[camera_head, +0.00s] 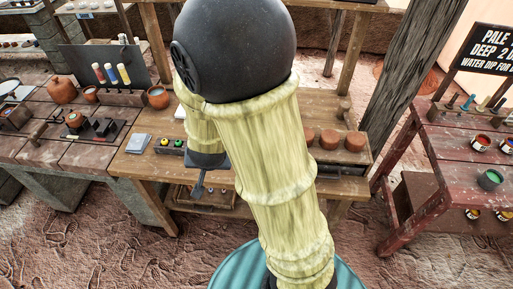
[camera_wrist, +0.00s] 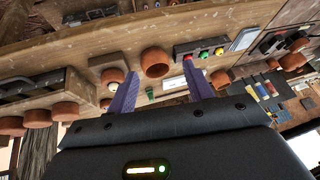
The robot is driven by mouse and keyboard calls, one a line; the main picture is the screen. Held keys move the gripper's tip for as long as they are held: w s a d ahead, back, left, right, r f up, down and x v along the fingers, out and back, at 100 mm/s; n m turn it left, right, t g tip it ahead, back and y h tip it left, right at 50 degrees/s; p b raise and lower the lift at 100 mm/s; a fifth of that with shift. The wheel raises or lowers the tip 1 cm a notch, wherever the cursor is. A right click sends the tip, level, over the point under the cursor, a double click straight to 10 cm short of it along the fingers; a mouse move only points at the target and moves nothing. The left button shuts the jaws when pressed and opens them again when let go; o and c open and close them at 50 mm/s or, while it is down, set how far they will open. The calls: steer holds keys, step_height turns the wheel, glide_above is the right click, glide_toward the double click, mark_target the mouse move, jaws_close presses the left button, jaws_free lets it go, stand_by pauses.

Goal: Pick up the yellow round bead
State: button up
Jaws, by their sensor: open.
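I cannot pick out the yellow round bead for certain. A small pale round thing (camera_wrist: 112,87) shows by a terracotta cup left of my fingers in the wrist view, but its colour is unclear. A dark box with small round coloured tops (camera_wrist: 203,54) lies on the workbench (camera_head: 140,165); in the head view a yellow and a green one show on it (camera_head: 171,146). My gripper (camera_wrist: 160,68) is open, its two purple fingers apart with nothing held between them. In the head view my arm hides much of the bench.
A terracotta cup (camera_wrist: 156,62) stands beyond the gap between my fingers. Several terracotta pots (camera_head: 330,139) stand at the bench's right. A grey pad (camera_head: 138,143) lies at its left. A red table (camera_head: 440,140) with paint pots stands right.

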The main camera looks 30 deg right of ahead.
steer(key=d+f+m+h+b, duration=0.3)
steer(key=d+m+h, duration=0.2)
steer(key=h, duration=0.4)
steer(key=shift+s+d+f+m+t+h, duration=0.15)
steer(key=shift+s+d+m+t+h, duration=0.2)
steer(key=shift+m, duration=0.25)
steer(key=shift+w, duration=0.1)
steer(key=b+x, duration=0.2)
steer(key=x, duration=1)
steer(key=shift+w+a+f, duration=0.1)
steer(key=shift+w, duration=0.05)
steer(key=x, duration=0.5)
steer(key=shift+w+a, duration=0.1)
steer(key=shift+w, duration=0.05)
